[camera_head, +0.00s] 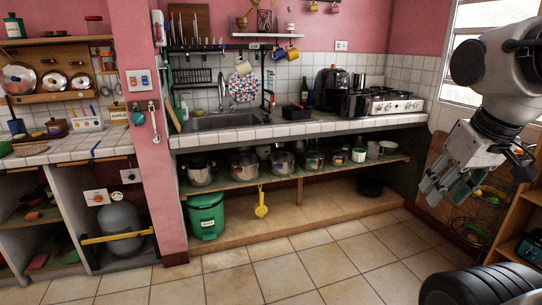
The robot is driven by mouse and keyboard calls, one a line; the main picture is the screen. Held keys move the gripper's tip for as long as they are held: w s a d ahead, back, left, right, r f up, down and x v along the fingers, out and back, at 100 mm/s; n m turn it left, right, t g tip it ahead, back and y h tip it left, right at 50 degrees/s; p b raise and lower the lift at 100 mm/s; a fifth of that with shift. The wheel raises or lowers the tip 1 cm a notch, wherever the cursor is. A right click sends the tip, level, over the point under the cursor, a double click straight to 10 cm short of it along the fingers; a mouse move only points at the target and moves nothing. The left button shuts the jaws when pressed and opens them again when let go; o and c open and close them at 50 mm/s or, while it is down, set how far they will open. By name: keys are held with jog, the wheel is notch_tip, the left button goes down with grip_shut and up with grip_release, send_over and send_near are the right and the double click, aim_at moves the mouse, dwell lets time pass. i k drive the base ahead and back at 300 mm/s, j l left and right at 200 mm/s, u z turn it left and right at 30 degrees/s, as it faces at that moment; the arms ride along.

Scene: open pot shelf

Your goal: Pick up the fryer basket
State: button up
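A black air fryer (330,84) stands on the tiled counter, right of the sink and next to the stove. Its basket cannot be clearly told apart from the dark body at this distance. My gripper (441,190) hangs at the right, pointing down and to the left, in front of the counter and far from the fryer. Its fingers look spread apart, with nothing seen between them.
A white stove (391,104) is right of the fryer. A black box (292,112) and a dark bottle stand to its left. Several pots fill the shelf (230,182) below. The tiled floor (300,262) in front is clear.

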aim_at(296, 112)
jog(key=i+z, duration=0.45)
jog(key=i, duration=1.4)
jog(key=i+l+u, duration=0.2)
jog(key=i, duration=0.3)
jog(key=i+u, duration=0.25)
jog(key=i, duration=0.3)
jog(key=i+l+u, duration=0.2)
jog(key=i, duration=0.25)
jog(key=i+l+u, duration=0.25)
jog(key=i+l, duration=0.15)
jog(key=i, duration=0.1)
